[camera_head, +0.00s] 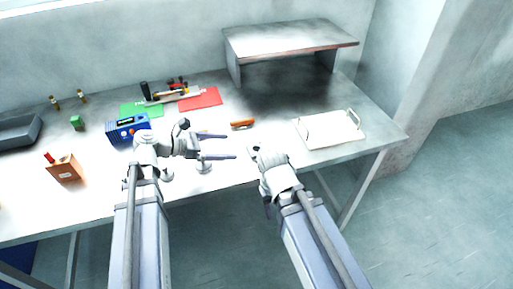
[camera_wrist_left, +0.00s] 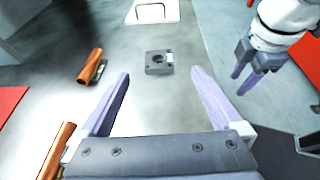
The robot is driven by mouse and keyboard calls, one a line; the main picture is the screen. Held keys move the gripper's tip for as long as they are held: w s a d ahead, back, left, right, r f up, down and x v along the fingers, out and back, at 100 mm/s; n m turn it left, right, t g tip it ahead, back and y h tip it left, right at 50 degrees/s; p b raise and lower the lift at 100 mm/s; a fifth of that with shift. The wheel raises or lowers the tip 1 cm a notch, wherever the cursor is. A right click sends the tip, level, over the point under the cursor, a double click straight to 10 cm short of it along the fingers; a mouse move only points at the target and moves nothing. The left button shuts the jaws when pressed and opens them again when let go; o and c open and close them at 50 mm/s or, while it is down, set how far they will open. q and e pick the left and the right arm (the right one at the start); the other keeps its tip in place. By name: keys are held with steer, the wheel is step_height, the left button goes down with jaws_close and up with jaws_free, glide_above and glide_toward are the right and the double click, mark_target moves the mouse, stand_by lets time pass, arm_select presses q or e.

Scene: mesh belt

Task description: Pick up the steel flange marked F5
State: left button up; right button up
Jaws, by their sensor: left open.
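The steel flange (camera_wrist_left: 158,69) is a small dark grey square block with a round hole and a pale label. In the left wrist view it lies flat on the table, ahead of my left gripper (camera_wrist_left: 163,80) and roughly between the lines of its fingers. The label's marking is too small to read. My left gripper also shows in the head view (camera_head: 230,147), open and empty, low over the table and pointing right. My right gripper (camera_wrist_left: 238,85) is at the upper right of the left wrist view, to the right of the flange, with its fingers apart and nothing between them.
Two orange-handled tools (camera_wrist_left: 90,66) lie left of the flange. A white tray with handles (camera_head: 330,130) stands on the right. Behind are a red mat (camera_head: 200,99), a green mat (camera_head: 130,108) and a raised shelf (camera_head: 290,38). A blue box (camera_head: 128,130) stands left.

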arm_select(q)
steer(key=b, duration=0.2)
glide_toward(260, 148)
steer(key=shift+w+d, duration=0.2)
steer(key=shift+d, duration=0.8)
steer(key=shift+w+d+f, duration=0.1)
steer(key=shift+w+d, duration=0.05)
steer(key=shift+d, duration=0.2)
steer(key=shift+w+d+f+b, duration=0.15)
steer(key=shift+d+f+b, duration=0.1)
steer(key=shift+b, duration=0.1)
steer(key=b+x, duration=0.1)
steer(key=x, duration=0.1)
steer(key=b+x, duration=0.1)
steer(key=x, duration=0.1)
steer(key=shift+w+f, duration=0.1)
steer(key=shift+f, duration=0.25)
steer(key=shift+d, duration=0.15)
steer(key=shift+r, duration=0.1)
jaws_close()
